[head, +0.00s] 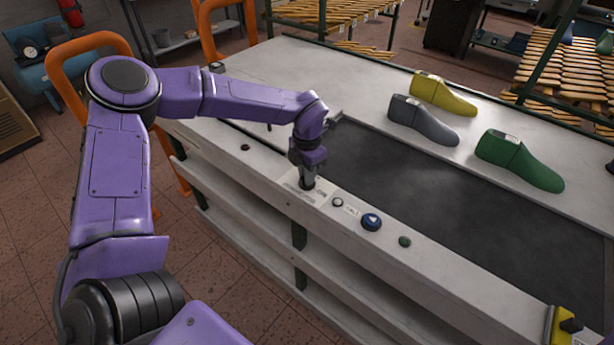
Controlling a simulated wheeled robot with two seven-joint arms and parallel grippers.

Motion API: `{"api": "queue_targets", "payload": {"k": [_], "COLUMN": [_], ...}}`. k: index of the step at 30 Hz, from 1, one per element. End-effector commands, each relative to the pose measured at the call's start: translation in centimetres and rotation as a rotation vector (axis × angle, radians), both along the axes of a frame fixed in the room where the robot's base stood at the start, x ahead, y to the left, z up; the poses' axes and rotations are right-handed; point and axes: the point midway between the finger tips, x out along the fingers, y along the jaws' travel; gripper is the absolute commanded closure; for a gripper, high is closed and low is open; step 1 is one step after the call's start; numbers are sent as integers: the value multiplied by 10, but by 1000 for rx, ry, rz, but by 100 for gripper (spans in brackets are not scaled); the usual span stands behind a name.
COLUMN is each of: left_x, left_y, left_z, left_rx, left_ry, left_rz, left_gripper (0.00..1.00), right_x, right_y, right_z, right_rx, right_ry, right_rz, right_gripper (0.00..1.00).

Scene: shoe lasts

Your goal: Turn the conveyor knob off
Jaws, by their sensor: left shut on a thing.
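The conveyor knob (307,184) is a small dark knob on the pale front rail of the conveyor table, next to a printed label. My left gripper (308,178) points down from the purple arm and is shut on the knob. Its fingers cover most of the knob, so its turned position cannot be read. The dark conveyor belt (420,190) lies just behind the rail. My right gripper is not in view.
On the rail to the right are a small white button (337,202), a blue button (371,222) and a dark green button (404,241). Yellow (443,93), grey (422,119) and green (519,160) shoe lasts lie beyond the belt. An orange frame (75,75) stands at left.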

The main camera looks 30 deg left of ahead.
Motion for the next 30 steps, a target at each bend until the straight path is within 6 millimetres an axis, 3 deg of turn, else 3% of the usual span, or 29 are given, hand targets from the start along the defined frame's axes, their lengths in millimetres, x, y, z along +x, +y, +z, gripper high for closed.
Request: {"api": "queue_targets", "payload": {"k": [12, 30], "left_x": [0, 0], "left_y": [0, 0], "left_z": [-1, 1], "left_rx": [0, -1], "left_ry": [-1, -2], "left_rz": [236, 293], "left_gripper": [100, 100], "right_x": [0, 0], "right_y": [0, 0], "right_z": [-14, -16], "right_rx": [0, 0], "right_ry": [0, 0], "right_rz": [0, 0], "right_gripper": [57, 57]}}
